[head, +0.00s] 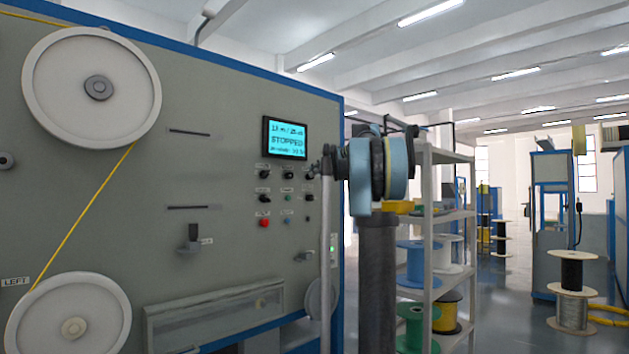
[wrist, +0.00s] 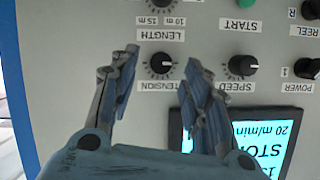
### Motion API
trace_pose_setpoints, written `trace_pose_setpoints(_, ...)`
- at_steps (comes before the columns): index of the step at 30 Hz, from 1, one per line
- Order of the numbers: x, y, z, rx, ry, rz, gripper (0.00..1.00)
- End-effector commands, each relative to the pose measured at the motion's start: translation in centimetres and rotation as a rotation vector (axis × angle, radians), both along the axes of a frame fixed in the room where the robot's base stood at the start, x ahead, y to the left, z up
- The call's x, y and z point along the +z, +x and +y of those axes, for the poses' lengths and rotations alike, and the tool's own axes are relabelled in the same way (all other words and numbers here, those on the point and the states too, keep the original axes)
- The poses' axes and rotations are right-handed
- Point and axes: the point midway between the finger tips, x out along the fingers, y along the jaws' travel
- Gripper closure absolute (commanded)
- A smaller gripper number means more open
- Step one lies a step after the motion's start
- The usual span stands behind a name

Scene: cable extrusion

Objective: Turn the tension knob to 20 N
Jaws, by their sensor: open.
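The tension knob (wrist: 161,63) is a round black knob on the grey panel, with a dial scale around it and the label TENSION below it in the wrist view, where the panel appears upside down. The exact setting cannot be read. My gripper (wrist: 160,56) is open, with one finger on each side of the knob in the picture. I cannot tell whether the fingertips touch it. In the head view my gripper (head: 320,168) is at the right side of the control panel, close to its knobs.
The speed knob (wrist: 243,65) is beside the right finger, and the length knob (wrist: 165,8) is above. The lit display (head: 285,138) reads STOPPED. A red button (head: 264,223) is lower on the panel. A spool shelf (head: 430,157) stands to the right.

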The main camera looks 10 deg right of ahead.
Motion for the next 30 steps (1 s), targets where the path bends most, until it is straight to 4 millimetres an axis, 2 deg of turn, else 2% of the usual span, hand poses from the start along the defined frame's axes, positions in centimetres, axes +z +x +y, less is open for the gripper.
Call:
trace_pose_setpoints(3,-0.6,1.2,1.0,0.001,0.0,-0.001,0.56)
trace_pose_setpoints(9,-1.2,2.4,1.9,0.001,-0.001,0.0,0.56)
trace_pose_setpoints(19,-1.3,2.6,2.0,-0.001,0.0,0.0,0.56)
trace_pose_setpoints(20,-1.3,2.6,2.0,-0.001,0.0,0.0,0.59)
trace_pose_setpoints(25,-1.3,2.6,2.0,-0.001,0.0,0.0,0.97)
trace_pose_setpoints(26,-1.3,2.6,2.0,-0.001,0.0,0.0,1.0)
trace_pose_setpoints(30,-1.4,2.6,1.7,-0.002,0.0,0.0,1.0)
